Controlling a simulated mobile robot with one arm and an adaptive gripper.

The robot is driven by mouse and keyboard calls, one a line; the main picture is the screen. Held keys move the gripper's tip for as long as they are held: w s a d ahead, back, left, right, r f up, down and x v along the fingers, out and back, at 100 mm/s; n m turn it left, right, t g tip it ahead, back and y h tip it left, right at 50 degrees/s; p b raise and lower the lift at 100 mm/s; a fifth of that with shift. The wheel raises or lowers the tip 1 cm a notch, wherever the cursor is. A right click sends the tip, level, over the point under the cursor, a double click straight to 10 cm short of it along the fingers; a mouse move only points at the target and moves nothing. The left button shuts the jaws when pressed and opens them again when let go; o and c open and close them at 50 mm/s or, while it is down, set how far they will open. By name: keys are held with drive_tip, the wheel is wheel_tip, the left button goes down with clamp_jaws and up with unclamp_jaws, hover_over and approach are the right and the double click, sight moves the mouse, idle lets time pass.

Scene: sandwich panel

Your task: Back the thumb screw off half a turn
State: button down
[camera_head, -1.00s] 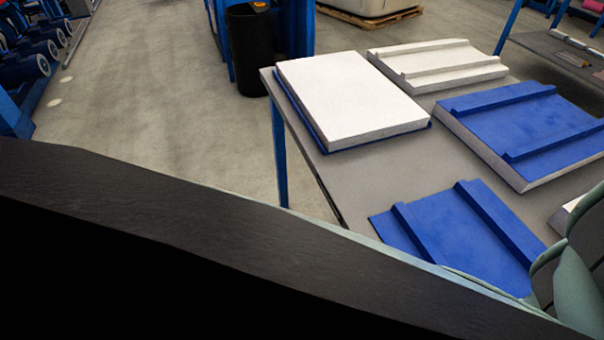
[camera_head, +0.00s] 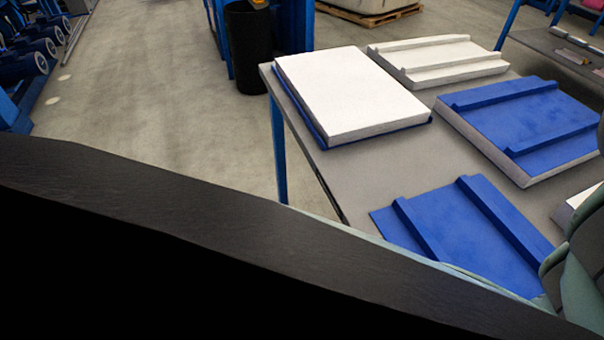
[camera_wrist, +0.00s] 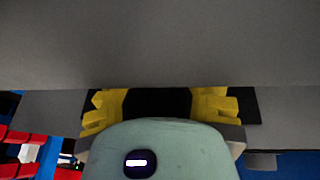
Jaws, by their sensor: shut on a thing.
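In the wrist view, my gripper (camera_wrist: 158,108) shows two yellow fingers beyond its pale green housing. They are shut, with a dark thing (camera_wrist: 158,100) between them. I take this to be the thumb screw, but its shape and thread are too dark to make out. A broad grey surface (camera_wrist: 160,45) lies just beyond the fingertips and fills the upper picture. The housing hides the lower part of the grip. Neither the gripper nor the screw shows in the head view.
In the head view, a grey table (camera_head: 350,185) holds a white slab (camera_head: 350,95), a ribbed white panel (camera_head: 438,62) and blue panels (camera_head: 525,130) (camera_head: 465,235). A black bin (camera_head: 249,50) stands behind it. Open floor (camera_head: 160,100) lies to the left. My arm covers the lower right corner.

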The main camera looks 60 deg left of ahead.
drive_tip(key=shift+a+f, duration=0.1)
drive_tip(key=shift+f, duration=0.05)
drive_tip(key=c, duration=0.8)
unclamp_jaws()
drive_tip(key=shift+o, duration=0.2)
drive_tip(key=shift+r, duration=0.2)
drive_tip(key=v, duration=0.7)
drive_tip(key=shift+w, duration=0.2)
drive_tip(key=shift+r, duration=0.15)
